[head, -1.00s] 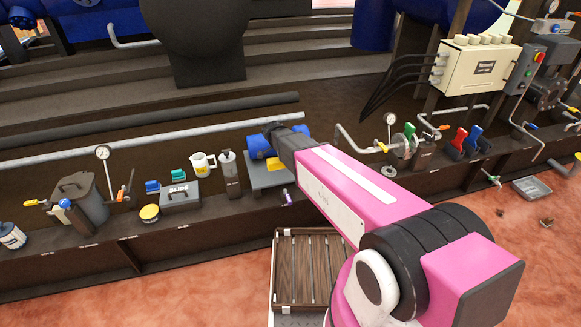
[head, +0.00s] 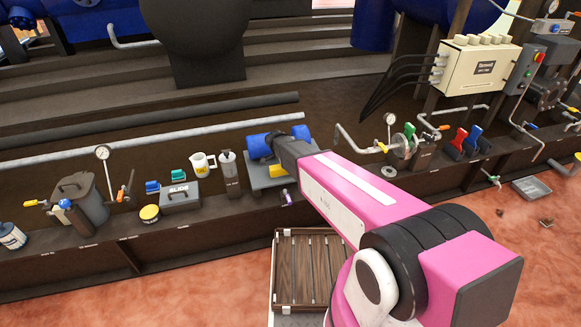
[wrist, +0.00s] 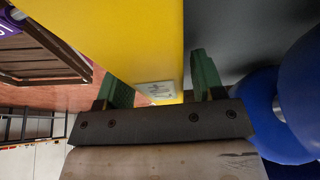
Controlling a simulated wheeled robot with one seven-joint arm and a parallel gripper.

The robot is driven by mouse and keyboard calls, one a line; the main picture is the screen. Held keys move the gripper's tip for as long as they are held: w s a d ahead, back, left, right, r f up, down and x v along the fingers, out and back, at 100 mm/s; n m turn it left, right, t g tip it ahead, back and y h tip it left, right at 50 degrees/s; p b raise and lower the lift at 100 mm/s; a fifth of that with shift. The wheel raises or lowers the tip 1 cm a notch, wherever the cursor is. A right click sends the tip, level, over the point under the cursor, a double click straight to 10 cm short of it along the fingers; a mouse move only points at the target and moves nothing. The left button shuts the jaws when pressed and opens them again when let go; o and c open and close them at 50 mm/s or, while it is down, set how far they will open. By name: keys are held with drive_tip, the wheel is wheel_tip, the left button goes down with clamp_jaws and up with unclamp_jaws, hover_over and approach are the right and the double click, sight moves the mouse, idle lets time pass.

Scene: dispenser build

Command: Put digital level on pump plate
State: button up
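The yellow digital level (head: 278,170) is on the grey pump plate (head: 258,184), in front of the blue pump in the head view. In the wrist view the level (wrist: 150,45) is a large yellow block with a small pale display, reaching between my gripper's green fingers. My gripper (wrist: 160,85) is open around the level's near end, with a narrow gap showing at the right finger. The grey plate surface (wrist: 225,35) shows to the right of the level. In the head view my arm hides the fingertips and part of the level.
The blue pump (head: 259,145) stands close behind the level and also shows in the wrist view (wrist: 300,90). A grey bottle (head: 230,175) stands left of the plate. A small purple item (head: 286,197) is on the ledge in front. A wooden slatted tray (head: 310,265) is below.

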drive_tip(key=shift+r, duration=0.1)
drive_tip(key=v, duration=1.1)
drive_tip(key=shift+s+a+r, duration=0.1)
drive_tip(key=shift+a+r, duration=0.05)
drive_tip(key=shift+r, duration=0.15)
drive_tip(key=s+d+n+y, duration=0.2)
drive_tip(key=s+d+n, duration=0.5)
drive_tip(key=d, duration=0.4)
drive_tip(key=s+d+r+n+g+y, duration=0.1)
drive_tip(key=s+d+n+y, duration=0.1)
drive_tip(key=s+d+n, duration=0.5)
drive_tip(key=s+d, duration=0.3)
drive_tip(key=d, duration=0.2)
drive_tip(key=shift+d+n, duration=0.15)
drive_tip(key=shift+n, duration=0.25)
drive_tip(key=shift+s, duration=0.15)
